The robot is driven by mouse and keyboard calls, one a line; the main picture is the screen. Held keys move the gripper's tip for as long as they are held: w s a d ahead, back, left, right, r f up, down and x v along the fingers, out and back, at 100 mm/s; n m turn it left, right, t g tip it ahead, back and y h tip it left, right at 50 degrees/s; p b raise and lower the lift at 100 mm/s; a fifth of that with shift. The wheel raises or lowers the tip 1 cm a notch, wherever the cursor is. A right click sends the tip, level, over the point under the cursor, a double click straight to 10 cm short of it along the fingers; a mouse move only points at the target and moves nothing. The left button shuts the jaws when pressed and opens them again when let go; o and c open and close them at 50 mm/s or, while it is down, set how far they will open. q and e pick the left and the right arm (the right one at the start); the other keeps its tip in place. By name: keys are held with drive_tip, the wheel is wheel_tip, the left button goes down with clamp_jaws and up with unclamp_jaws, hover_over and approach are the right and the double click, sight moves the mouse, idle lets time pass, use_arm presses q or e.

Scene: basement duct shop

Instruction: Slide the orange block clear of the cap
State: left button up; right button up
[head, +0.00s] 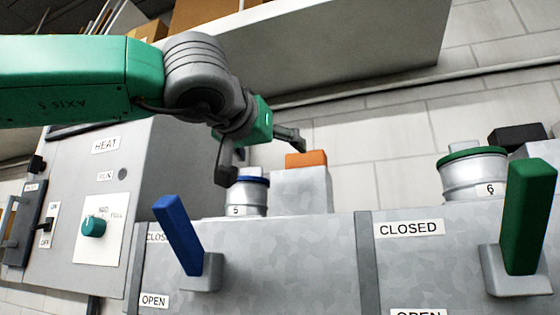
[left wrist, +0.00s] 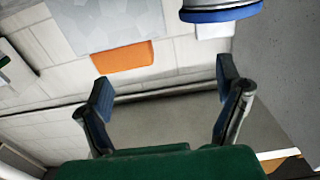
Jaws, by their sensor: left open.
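The orange block (head: 306,159) sits on top of a grey box-shaped stand, to the right of a canister with a blue-rimmed cap (head: 248,180) labelled 5. In the left wrist view the orange block (left wrist: 124,57) shows beyond the fingers at upper left. The blue-rimmed cap (left wrist: 222,14) is cut off at the top edge, with a gap between it and the block in the picture. My left gripper (head: 262,158) is open and empty, by the cap and block; its fingers also show in the left wrist view (left wrist: 165,95). My right gripper is not in view.
A second canister with a green rim (head: 472,153), labelled 6, stands at right with a black block (head: 518,136) behind it. A blue lever (head: 178,235) and a green lever (head: 528,215) stick up in front. A grey control cabinet (head: 110,200) stands at left.

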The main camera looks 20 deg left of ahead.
use_arm(q)
drive_tip(key=s+p, duration=0.1)
drive_tip(key=s, duration=0.9)
drive_tip(key=shift+a, duration=0.4)
idle(0.4)
drive_tip(key=shift+p, duration=0.55)
drive_tip(key=shift+s, duration=0.15)
drive_tip(key=s, duration=1.1)
drive_tip(key=shift+s+a, duration=0.3)
drive_tip(key=shift+s, duration=0.05)
